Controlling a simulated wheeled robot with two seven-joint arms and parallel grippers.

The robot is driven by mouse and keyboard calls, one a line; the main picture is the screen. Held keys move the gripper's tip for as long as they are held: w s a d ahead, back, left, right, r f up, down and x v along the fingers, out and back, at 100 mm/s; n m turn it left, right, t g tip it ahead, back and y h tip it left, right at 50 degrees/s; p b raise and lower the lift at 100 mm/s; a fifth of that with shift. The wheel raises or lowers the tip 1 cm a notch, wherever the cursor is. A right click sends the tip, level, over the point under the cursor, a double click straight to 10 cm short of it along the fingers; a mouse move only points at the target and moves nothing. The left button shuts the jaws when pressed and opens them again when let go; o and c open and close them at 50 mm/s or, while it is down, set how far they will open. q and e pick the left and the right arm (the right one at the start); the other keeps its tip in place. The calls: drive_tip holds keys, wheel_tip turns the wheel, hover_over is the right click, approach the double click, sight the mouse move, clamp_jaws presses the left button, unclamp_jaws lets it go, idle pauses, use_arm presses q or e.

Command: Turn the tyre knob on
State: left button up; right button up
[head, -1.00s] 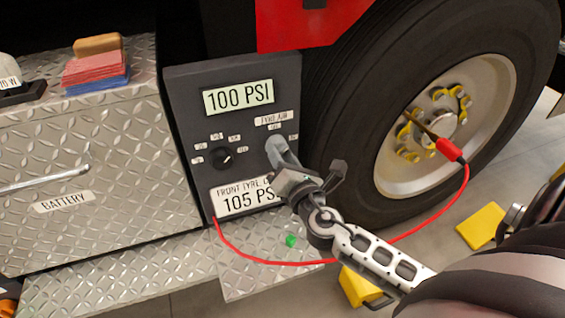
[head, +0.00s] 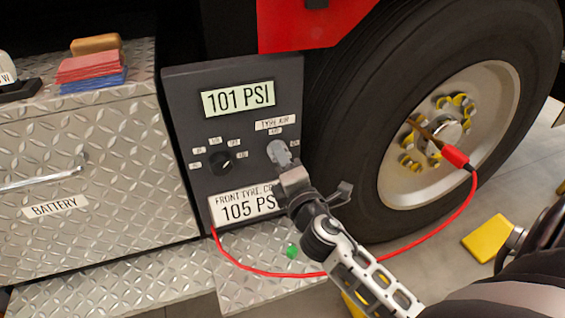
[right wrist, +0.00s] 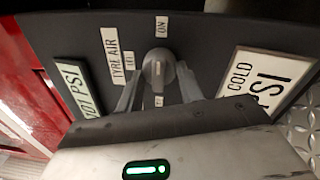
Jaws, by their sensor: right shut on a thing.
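The dark panel (head: 180,110) stands beside the wheel. Its upper display (head: 238,99) reads 101 PSI. The tyre knob (head: 276,147) sits below the TYRE AIR label (head: 275,124), with small position labels around it. My right gripper (head: 283,160) is shut on the tyre knob and partly covers it. In the right wrist view, the grey round knob (right wrist: 158,66) lies between the two fingers, with the ON label (right wrist: 162,27) above it in the picture. The knob's exact pointing is hard to tell. My left gripper is not in view.
A second black knob (head: 220,163) sits left on the panel. A plate (head: 240,206) below reads FRONT TYRE, COLD 105 PSI. A red hose (head: 400,238) runs from the panel to the wheel (head: 400,185). Yellow chock (head: 488,238) on the floor. Diamond-plate box (head: 110,150) at left.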

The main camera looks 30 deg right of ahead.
idle(0.4)
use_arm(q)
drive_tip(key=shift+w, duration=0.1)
use_arm(e)
drive_tip(key=o, duration=1)
use_arm(q)
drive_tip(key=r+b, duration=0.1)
drive_tip(key=b, duration=0.1)
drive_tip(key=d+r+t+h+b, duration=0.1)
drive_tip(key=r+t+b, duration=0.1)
drive_tip(key=b, duration=0.1)
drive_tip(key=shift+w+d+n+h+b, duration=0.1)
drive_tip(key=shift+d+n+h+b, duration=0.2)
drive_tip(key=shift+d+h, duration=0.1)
use_arm(e)
drive_tip(key=r+v, duration=0.1)
drive_tip(key=v, duration=1.5)
drive_tip(key=shift+f, duration=0.35)
